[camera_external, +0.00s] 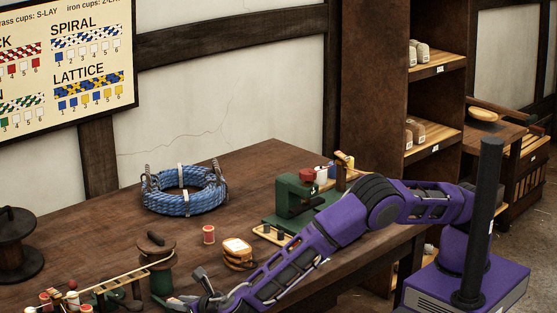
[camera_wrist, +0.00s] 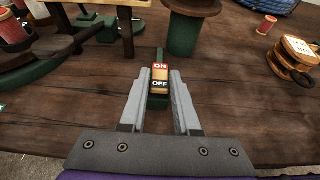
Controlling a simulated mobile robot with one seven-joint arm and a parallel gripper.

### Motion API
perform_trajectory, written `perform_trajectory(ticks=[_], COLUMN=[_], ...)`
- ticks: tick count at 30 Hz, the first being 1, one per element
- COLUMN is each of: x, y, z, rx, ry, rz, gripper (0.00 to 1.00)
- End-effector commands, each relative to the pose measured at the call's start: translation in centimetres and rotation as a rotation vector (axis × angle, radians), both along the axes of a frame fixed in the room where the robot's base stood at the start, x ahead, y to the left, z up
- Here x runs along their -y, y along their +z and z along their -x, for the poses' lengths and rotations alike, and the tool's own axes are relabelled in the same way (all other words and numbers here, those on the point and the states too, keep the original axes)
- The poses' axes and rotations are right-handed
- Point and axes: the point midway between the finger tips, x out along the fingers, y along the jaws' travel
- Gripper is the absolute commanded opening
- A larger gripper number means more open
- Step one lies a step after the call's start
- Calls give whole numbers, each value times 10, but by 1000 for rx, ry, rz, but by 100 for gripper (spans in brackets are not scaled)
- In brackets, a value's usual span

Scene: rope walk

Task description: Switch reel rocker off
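The reel rocker (camera_wrist: 160,78) shows in the wrist view as a small switch block on a green mount, with a red ON label at its far end and a dark OFF label at its near end. Which end is pressed down I cannot tell. My gripper (camera_wrist: 163,75) is open, with one grey finger on each side of the rocker and a gap between them. Whether the fingers touch it is unclear. In the external view my gripper (camera_external: 192,297) is low over the front of the table, and the rocker is not distinguishable there.
A green-cored reel (camera_wrist: 186,32) stands just beyond the rocker. A wooden block (camera_wrist: 297,52) and a red thread spool (camera_wrist: 266,26) lie to the right. A wooden frame (camera_wrist: 62,48) stands at left. A blue rope coil (camera_external: 185,191) lies further back on the table.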

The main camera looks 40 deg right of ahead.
Motion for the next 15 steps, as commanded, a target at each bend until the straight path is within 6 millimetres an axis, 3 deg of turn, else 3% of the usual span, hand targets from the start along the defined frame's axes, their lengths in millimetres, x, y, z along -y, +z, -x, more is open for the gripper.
perform_trajectory(ticks=[1,4,5,15], x=[0,0,0,0], y=[0,0,0,-7], z=[0,0,0,2], rx=[0,0,0,45], ry=[0,0,0,1], rz=[0,0,0,4], gripper=[20,2,0,0])
